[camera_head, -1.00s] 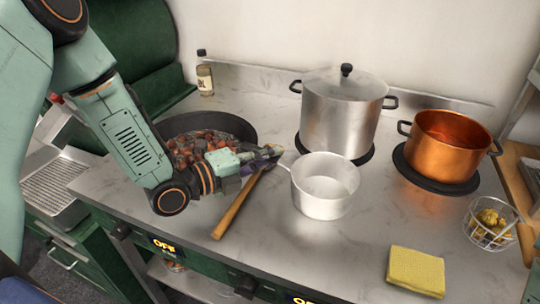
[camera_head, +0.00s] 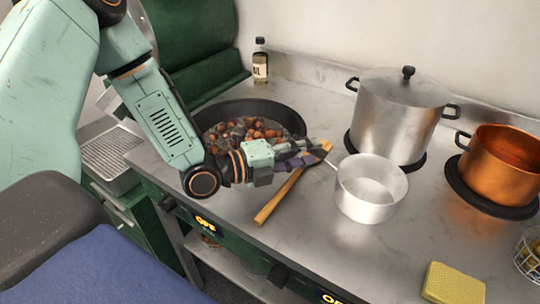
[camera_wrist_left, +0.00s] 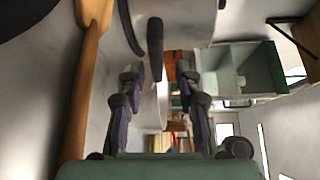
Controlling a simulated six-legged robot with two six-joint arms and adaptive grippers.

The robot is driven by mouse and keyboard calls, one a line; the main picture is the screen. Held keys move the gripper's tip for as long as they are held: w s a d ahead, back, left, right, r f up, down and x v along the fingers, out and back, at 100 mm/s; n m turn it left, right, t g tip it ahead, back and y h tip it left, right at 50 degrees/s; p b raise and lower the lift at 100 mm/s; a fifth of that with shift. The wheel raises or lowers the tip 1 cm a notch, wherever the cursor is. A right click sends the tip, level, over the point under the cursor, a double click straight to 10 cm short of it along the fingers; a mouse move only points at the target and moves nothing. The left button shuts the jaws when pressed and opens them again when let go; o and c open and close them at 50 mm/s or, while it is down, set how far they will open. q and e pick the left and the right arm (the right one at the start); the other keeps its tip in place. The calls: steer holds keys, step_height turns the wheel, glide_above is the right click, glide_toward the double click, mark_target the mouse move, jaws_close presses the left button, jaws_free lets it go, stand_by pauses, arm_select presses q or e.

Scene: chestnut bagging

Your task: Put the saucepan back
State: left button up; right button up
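The saucepan (camera_head: 371,190), small and pale metal, stands upright on the counter in front of the large lidded pot. A thin part of its handle points left toward my left gripper (camera_head: 318,152). The gripper's fingertips are beside the handle end, above the wooden spatula. In the left wrist view, the gripper (camera_wrist_left: 162,85) has its two fingers apart, with a pale part of the saucepan (camera_wrist_left: 157,104) beyond them. I cannot see the handle clasped. My right gripper is not in view.
A dark pan (camera_head: 289,111) of chestnuts lies behind my left forearm. The wooden spatula (camera_head: 277,198) lies below the gripper. The lidded pot (camera_head: 394,120) and copper pot (camera_head: 497,165) stand on burners. A yellow sponge (camera_head: 453,285) lies front right. Counter before the saucepan is clear.

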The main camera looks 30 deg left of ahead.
arm_select(q)
steer(key=p+v, duration=0.1)
steer(key=v, duration=0.1)
steer(key=shift+s+a+r, duration=0.1)
steer(key=shift+s+a, duration=0.15)
steer(key=shift+a, duration=0.1)
steer(key=shift+s+a+p, duration=0.35)
steer(key=shift+s+p, duration=0.2)
steer(key=shift+p, duration=0.05)
steer(key=p+v, duration=0.2)
steer(key=v, duration=0.1)
steer(key=shift+s+a+r+p, duration=0.15)
steer(key=shift+r+p, duration=0.05)
steer(key=shift+p, duration=0.15)
steer(key=shift+s+a+f+p, duration=0.1)
steer(key=shift+s+a+p, duration=0.3)
steer(key=shift+s+p, duration=0.2)
